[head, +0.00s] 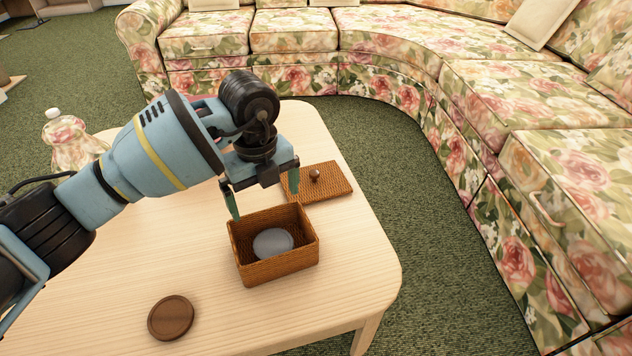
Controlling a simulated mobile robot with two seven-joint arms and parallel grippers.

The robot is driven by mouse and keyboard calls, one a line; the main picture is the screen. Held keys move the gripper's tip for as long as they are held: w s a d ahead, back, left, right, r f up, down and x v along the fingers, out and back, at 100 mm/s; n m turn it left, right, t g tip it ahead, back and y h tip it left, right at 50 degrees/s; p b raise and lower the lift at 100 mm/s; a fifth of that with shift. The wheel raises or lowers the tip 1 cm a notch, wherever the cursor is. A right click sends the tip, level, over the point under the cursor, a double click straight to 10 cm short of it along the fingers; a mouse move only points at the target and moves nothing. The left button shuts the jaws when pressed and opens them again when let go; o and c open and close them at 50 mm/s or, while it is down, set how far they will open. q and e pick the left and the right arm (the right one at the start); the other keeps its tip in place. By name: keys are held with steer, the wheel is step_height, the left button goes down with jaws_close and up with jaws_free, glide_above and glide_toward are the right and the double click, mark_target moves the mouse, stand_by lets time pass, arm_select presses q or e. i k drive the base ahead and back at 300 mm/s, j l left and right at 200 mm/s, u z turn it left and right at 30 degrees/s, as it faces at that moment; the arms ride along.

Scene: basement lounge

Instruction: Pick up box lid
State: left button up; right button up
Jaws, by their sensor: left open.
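The box lid (327,184) is a flat woven brown rectangle with a small round knob. It lies on the table behind and to the right of the open woven box (281,268). A pale round thing (272,243) lies inside the box. My left gripper (264,204) is open, with its two green fingers pointing down. One finger is by the box's back left corner and the other is in front of the lid's left part. I see nothing between the fingers. My right gripper is not in view.
A floral sofa (470,110) curves around the back and right. The table's right side is clear.

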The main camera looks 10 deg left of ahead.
mark_target(319, 182)
steer(key=i+l+u, duration=0.3)
steer(key=i+l, duration=0.2)
steer(key=l, duration=0.15)
steer(key=i+l+u, duration=0.15)
steer(key=l, duration=0.25)
steer(key=i+l+u, duration=0.15)
steer(key=l, duration=0.25)
steer(key=i, duration=0.1)
